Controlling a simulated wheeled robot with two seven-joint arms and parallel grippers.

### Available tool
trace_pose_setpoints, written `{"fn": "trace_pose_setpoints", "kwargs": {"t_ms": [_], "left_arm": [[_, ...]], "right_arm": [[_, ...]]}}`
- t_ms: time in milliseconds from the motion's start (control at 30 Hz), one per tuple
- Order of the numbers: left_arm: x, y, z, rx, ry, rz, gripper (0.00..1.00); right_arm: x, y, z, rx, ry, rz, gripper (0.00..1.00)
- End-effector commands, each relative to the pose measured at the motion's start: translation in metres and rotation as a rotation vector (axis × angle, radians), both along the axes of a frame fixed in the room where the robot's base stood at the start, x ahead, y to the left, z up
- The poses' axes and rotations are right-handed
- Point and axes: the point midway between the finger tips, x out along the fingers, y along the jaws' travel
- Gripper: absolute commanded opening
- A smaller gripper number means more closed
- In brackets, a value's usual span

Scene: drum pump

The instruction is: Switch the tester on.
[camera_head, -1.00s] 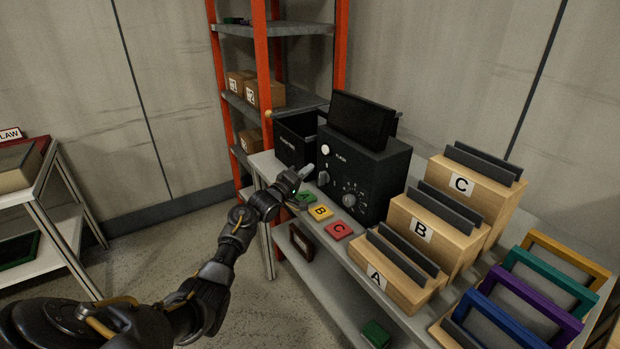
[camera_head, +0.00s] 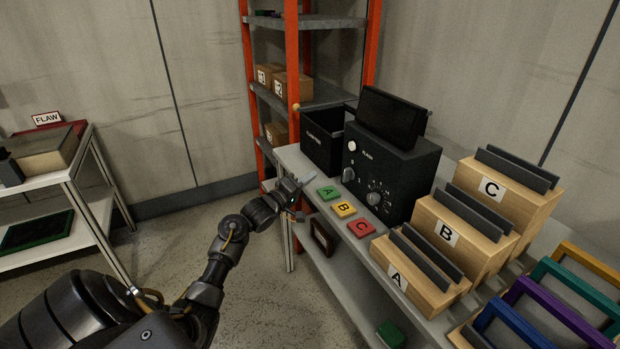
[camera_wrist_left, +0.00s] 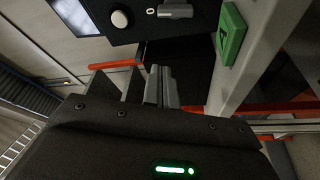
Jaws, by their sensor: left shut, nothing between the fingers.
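The tester (camera_head: 408,180) is a black box with a tilted screen (camera_head: 389,118) on top, standing on the grey bench. Its front has a white round button (camera_head: 351,146), a small grey switch knob (camera_head: 348,174) below it and a larger dial (camera_head: 374,198). In the left wrist view the white button (camera_wrist_left: 120,18) and the grey switch knob (camera_wrist_left: 175,11) show at the top; a bright bluish part of the screen (camera_wrist_left: 70,12) shows at top left. My left gripper (camera_head: 303,182) is shut and empty, left of the tester's front and apart from it. My right gripper is out of view.
Green A, yellow B and red C tiles (camera_head: 344,209) lie before the tester. A black open bin (camera_head: 323,150) stands left of it. Wooden A, B, C racks (camera_head: 415,283) stand to the right. An orange-posted shelf (camera_head: 292,60) is behind; a FLAW table (camera_head: 75,172) is at left.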

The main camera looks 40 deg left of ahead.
Motion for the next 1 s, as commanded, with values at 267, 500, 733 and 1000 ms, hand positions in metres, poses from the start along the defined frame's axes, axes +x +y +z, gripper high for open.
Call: {"fn": "trace_pose_setpoints", "kwargs": {"t_ms": [267, 500, 733, 1000], "left_arm": [[-0.019, -0.029, -0.048, 0.179, 0.136, 0.041, 0.00], [-0.117, -0.104, -0.155, 0.683, 0.525, 0.026, 0.00], [-0.218, -0.155, -0.207, 0.979, 0.796, -0.144, 0.00], [-0.325, -0.202, -0.248, 1.175, 1.014, -0.448, 0.00]], "right_arm": [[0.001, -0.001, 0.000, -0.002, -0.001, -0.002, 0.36], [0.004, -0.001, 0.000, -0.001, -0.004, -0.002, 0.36], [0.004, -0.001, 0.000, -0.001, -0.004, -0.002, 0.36], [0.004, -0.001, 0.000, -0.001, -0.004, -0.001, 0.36]]}}
